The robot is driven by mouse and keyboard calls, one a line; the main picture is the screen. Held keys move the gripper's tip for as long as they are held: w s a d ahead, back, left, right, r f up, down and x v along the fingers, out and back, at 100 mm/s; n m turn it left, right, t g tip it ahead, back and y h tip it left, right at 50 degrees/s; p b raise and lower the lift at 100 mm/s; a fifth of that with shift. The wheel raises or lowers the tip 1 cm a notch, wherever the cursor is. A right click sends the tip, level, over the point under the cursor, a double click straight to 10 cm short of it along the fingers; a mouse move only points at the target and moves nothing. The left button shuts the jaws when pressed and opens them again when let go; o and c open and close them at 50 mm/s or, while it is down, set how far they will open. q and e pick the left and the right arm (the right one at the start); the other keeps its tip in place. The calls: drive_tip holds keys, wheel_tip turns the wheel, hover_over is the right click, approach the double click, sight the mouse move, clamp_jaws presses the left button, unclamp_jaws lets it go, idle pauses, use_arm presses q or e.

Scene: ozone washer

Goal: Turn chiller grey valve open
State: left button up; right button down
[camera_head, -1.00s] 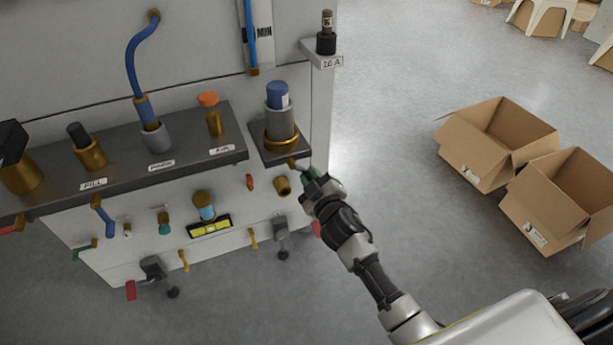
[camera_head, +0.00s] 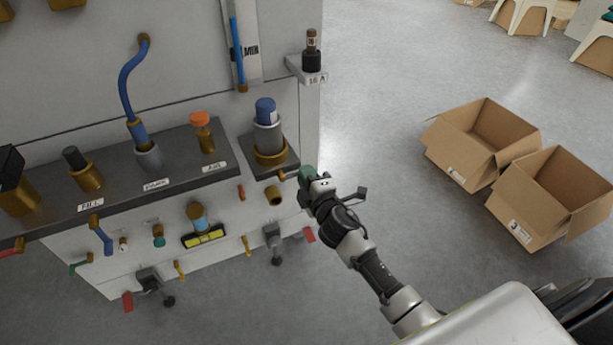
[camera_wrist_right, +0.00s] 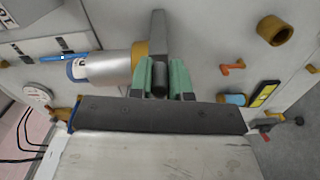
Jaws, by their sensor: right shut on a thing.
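My right gripper (camera_head: 305,178) is at the right end of the machine, beside the small black shelf (camera_head: 284,165) that carries a grey cylinder (camera_head: 267,136) with a blue cap. A brass stub shows at the shelf's edge next to the fingertips. In the right wrist view, the green fingers (camera_wrist_right: 162,78) are shut on a small dark grey valve handle (camera_wrist_right: 160,76) in front of the shelf's slab (camera_wrist_right: 158,35). The grey cylinder (camera_wrist_right: 108,64) with its brass collar lies just left of the fingers there. The handle is mostly hidden in the head view. My left gripper is not in view.
A 16 A bracket (camera_head: 310,75) with a dark fitting sticks out above. A brass pipe end (camera_head: 274,195) and an orange lever (camera_head: 241,192) are on the panel nearby. A longer shelf (camera_head: 120,180) with fittings runs left. Open cardboard boxes (camera_head: 482,145) stand on clear floor at right.

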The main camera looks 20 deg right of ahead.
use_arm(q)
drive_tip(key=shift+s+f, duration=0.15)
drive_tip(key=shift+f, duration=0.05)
use_arm(e)
drive_tip(key=shift+r, duration=0.35)
drive_tip(key=c, duration=1.1)
unclamp_jaws()
drive_tip(key=shift+f, duration=0.15)
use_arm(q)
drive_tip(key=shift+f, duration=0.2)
use_arm(e)
drive_tip(key=s, duration=1)
drive_tip(key=shift+s+d, duration=0.15)
drive_tip(key=shift+s, duration=0.25)
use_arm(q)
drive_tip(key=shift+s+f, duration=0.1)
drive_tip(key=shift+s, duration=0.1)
use_arm(e)
drive_tip(key=shift+f, duration=0.1)
